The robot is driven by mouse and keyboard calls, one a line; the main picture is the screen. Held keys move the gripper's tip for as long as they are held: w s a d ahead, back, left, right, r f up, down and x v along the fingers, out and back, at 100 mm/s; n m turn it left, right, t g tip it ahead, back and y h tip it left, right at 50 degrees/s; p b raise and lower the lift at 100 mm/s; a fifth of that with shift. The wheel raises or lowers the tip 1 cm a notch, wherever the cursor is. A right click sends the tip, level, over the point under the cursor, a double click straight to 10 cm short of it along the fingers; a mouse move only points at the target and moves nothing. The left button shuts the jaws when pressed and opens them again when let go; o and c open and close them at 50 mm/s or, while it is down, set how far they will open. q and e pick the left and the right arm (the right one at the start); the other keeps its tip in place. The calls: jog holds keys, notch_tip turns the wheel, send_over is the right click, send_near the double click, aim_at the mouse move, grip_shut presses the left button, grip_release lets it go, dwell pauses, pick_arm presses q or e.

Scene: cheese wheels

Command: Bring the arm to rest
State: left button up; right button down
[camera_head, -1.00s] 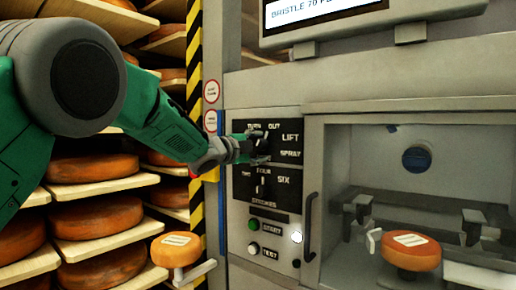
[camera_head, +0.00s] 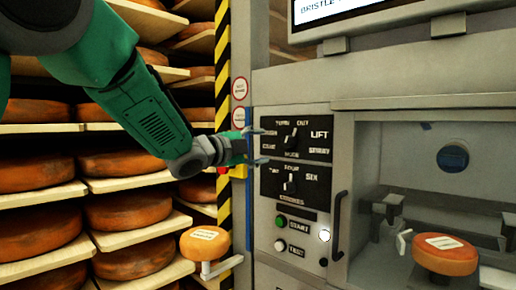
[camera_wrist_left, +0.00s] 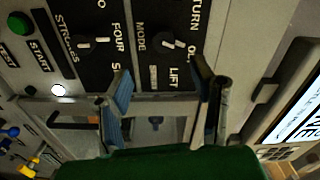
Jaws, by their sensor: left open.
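My left gripper (camera_head: 268,146) is open and empty, in front of the machine's control panel. Its fingertips are just left of the mode knob (camera_head: 291,138), apart from it in the picture. The strokes knob (camera_head: 290,183) is below, near the word FOUR. In the left wrist view the two blue-padded fingers (camera_wrist_left: 163,85) stand wide apart with nothing between them, and the mode knob (camera_wrist_left: 164,41) and strokes knob (camera_wrist_left: 95,43) show beyond. My green left arm enters from the upper left. My right gripper is not in view.
Shelves of cheese wheels (camera_head: 125,212) fill the left. A wheel on a bracket (camera_head: 204,244) sits below my gripper. The machine's open bay (camera_head: 440,185) holds another wheel (camera_head: 445,254). A door handle (camera_head: 338,225), start button (camera_head: 281,221) and screen (camera_head: 370,8) are near.

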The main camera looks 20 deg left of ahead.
pick_arm(q)
jog(key=shift+s, duration=0.25)
